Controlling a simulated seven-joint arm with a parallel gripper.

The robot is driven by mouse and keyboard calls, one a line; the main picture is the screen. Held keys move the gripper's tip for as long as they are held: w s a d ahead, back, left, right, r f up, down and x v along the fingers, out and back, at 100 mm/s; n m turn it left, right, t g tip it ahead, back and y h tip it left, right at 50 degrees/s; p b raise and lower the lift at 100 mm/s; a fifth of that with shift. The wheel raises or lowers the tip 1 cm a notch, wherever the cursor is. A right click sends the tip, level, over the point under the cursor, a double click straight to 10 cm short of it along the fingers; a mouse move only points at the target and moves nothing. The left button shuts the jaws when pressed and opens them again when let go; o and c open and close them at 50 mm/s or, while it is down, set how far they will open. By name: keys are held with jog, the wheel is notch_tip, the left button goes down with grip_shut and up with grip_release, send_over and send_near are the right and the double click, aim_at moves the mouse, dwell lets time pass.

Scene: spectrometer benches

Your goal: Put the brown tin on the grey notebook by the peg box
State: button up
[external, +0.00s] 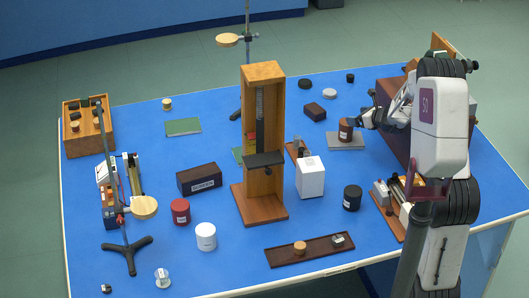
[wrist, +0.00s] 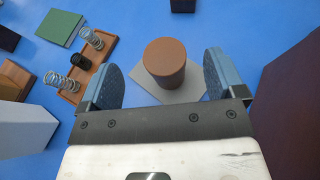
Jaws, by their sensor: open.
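The brown tin (external: 345,127) stands upright on the grey notebook (external: 333,143) at the right of the bench. In the wrist view the tin (wrist: 165,60) shows from above, with the grey notebook (wrist: 178,97) under it. My gripper (external: 360,123) is at the tin in the external view. In the wrist view my open gripper (wrist: 162,70) has a finger to each side of the tin, with a visible gap on both sides. Part of the notebook is hidden by the tin and my gripper.
A small dark brown box (external: 315,111) lies behind the notebook. A board with springs (external: 295,152) and a white box (external: 311,178) stand to its left and front. A tall wooden stand (external: 263,140) is mid-bench. A large brown box (external: 392,140) is close on the right.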

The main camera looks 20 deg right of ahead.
jog(key=s+a+r+n+g, duration=0.2)
jog(key=s+a+r+n, duration=0.3)
jog(key=s, duration=0.4)
jog(key=s+a+r+n+g+y, duration=0.1)
jog(key=s+a+r+n+g, duration=0.25)
jog(key=s+r+n, duration=0.4)
jog(key=s+a+r+n+g, duration=0.1)
jog(key=s+a+r+n, duration=0.4)
jog(key=s, duration=0.5)
jog(key=s+d+n+g+h, duration=0.1)
jog(key=s+n+h, duration=0.3)
jog(key=s, duration=1.2)
jog(key=s+d+n+g+h, duration=0.1)
jog(key=s+n+h, duration=0.3)
jog(key=s, duration=1.2)
jog(key=n, duration=0.4)
jog(key=shift+s+d+r+g, duration=0.15)
jog(key=shift+d+r+g, duration=0.2)
